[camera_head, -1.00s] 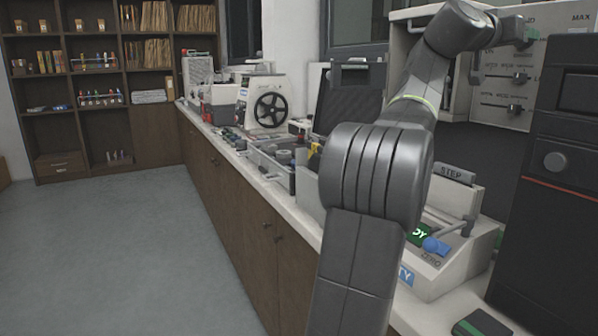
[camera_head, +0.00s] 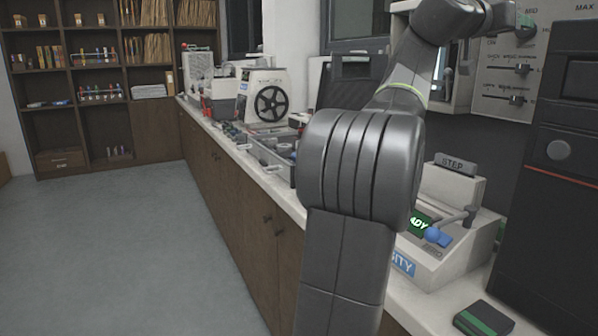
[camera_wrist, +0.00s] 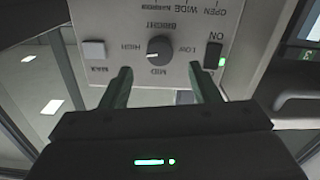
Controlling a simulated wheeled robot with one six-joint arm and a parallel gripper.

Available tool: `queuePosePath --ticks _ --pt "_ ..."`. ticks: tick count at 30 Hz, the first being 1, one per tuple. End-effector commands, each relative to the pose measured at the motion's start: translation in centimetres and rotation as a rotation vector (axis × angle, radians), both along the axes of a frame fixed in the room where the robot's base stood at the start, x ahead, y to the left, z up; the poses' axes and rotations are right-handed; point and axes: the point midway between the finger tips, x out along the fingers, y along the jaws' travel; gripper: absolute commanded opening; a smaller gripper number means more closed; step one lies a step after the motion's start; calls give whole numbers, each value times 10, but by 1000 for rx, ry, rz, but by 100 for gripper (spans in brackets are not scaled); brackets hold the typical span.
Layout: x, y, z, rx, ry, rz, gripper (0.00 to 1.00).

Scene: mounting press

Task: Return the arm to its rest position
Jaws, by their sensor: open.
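My gripper (camera_wrist: 162,88) shows in the wrist view with its two green fingers spread apart and nothing between them. Beyond the fingertips is a pale control panel (camera_wrist: 125,20) with a dark round knob (camera_wrist: 159,50), a square grey button (camera_wrist: 94,50) and a dark rocker switch (camera_wrist: 213,56) beside a small green light. In the head view my arm rises in the foreground and bends right at the top. Its end is by a pale panel with sliders (camera_head: 507,75); only a bit of the gripper (camera_head: 526,22) shows there.
A pale counter (camera_head: 262,178) runs along the wall with several instruments on it. A pale console (camera_head: 452,255) with a blue-knobbed lever and a lit green display stands right of my arm. A tall black cabinet (camera_head: 560,220) is at the far right. The floor (camera_head: 120,240) at left is clear.

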Motion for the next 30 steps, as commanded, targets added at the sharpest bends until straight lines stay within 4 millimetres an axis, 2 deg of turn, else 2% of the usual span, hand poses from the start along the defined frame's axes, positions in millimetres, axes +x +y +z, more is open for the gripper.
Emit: queuePosePath --ticks 14,18,30 --pt "-41 80 -2 0 0 4 56" --pt "-28 53 -1 3 2 -5 56" --pt "5 -11 1 1 0 -2 56"
